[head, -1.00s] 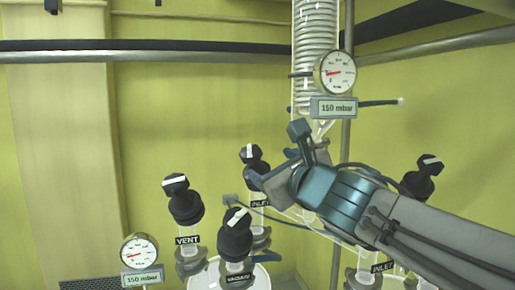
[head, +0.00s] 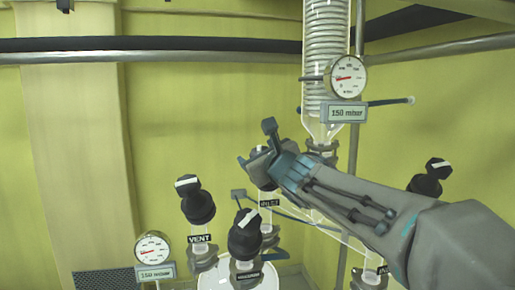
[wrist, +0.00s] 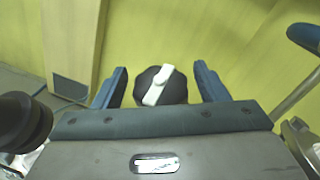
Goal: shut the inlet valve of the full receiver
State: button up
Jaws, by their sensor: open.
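In the wrist view a black valve knob (wrist: 172,94) with a white pointer bar sits between the two blue fingers of my gripper (wrist: 161,68), with a gap on each side. The bar is tilted, running from lower left to upper right. In the head view my gripper (head: 258,163) is over the left receiver's inlet valve, hiding most of its knob; its INLET label (head: 269,203) shows just below. The left receiver (head: 238,283) shows only its top at the bottom edge, so its fill level cannot be told. Another black knob (head: 429,178) stands at the right.
The vent knob (head: 196,203) and another labelled black knob (head: 246,236) stand close to the left and front of my gripper. A gauge (head: 152,248) reads 150 mbar at lower left. A glass coil condenser (head: 327,70) with a gauge (head: 346,77) hangs behind and above.

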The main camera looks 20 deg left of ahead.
jog(key=shift+w+a, duration=0.3)
jog(key=shift+w, duration=0.15)
jog(key=c, duration=1)
jog(key=b, duration=0.3)
jog(key=shift+f+m+t+h+b, duration=0.3)
jog(key=shift+m+t+h+b, duration=0.1)
jog(key=b, duration=0.2)
jog(key=m+t+h+b, duration=0.1)
jog(key=b, duration=0.2)
jog(key=shift+w+d+m, duration=0.1)
jog(key=shift+d+m, duration=0.1)
jog(key=shift+m, duration=0.1)
jog(key=m+t+h+b, duration=0.2)
jog(key=m+h+b, duration=0.1)
jog(key=b, duration=0.5)
jog(key=shift+m+t+h, duration=0.3)
jog(key=shift+m+t, duration=0.1)
